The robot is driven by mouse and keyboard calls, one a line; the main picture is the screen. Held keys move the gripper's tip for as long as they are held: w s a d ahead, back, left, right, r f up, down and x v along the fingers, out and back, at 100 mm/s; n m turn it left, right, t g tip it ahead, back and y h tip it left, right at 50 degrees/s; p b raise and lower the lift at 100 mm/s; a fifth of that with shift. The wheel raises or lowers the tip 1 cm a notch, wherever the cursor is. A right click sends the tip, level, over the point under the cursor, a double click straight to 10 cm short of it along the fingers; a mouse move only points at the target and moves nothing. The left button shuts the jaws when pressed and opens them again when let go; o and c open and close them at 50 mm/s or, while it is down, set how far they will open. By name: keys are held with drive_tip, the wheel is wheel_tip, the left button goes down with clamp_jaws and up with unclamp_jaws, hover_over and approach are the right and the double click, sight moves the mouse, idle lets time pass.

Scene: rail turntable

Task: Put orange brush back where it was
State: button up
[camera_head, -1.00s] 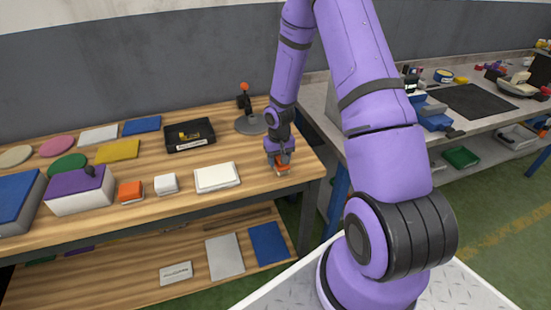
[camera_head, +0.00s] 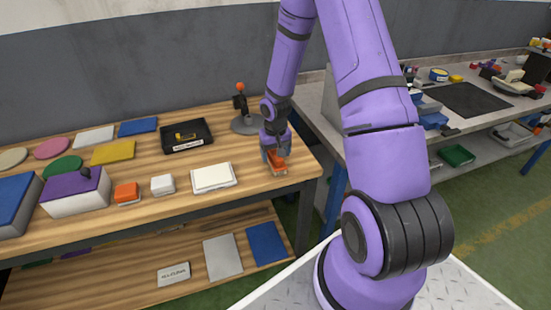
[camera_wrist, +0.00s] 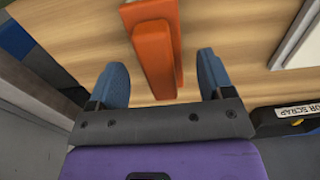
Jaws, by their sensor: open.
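The orange brush (camera_head: 278,167) lies on the wooden bench near its right front corner, with a pale edge under its orange body. In the wrist view, the brush (camera_wrist: 155,55) shows as an orange bar with a raised narrower orange part, lying on the wood. My gripper (camera_head: 276,153) is over the brush in the head view. In the wrist view my gripper (camera_wrist: 162,76) is open, with one blue finger on each side of the raised part and a visible gap to each. The brush's lower side is hidden.
A white plate (camera_head: 213,177), a small white block (camera_head: 163,185) and an orange block (camera_head: 127,192) stand left along the front edge. A black labelled tray (camera_head: 187,136) and a dark round-based stand (camera_head: 247,124) with an orange knob are behind. A second bench (camera_head: 470,120) stands right.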

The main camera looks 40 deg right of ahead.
wheel_tip(320, 180, up, 10)
drive_tip(key=shift+f, duration=0.25)
drive_tip(key=s+a+r+t, duration=0.1)
drive_tip(key=s+a+r, duration=0.15)
drive_tip(key=r, duration=0.45)
drive_tip(key=s+a+r+n+t+h, duration=0.1)
drive_tip(key=s+a+r, duration=0.15)
drive_tip(key=r, duration=0.45)
drive_tip(key=s+a+r, duration=0.2)
drive_tip(key=s+r, duration=0.2)
drive_tip(key=r, duration=0.3)
drive_tip(key=s+a+r+t, duration=0.1)
drive_tip(key=s+a+r, duration=0.1)
drive_tip(key=s, duration=0.3)
drive_tip(key=s+a+r+n+t, duration=0.1)
drive_tip(key=s+a+r, duration=0.1)
drive_tip(key=s+r, duration=0.2)
drive_tip(key=s+a+r+n+t+y, duration=0.1)
drive_tip(key=s+r, duration=0.3)
drive_tip(key=s, duration=0.4)
drive_tip(key=shift+s+a, duration=0.25)
drive_tip(key=shift+a, duration=0.25)
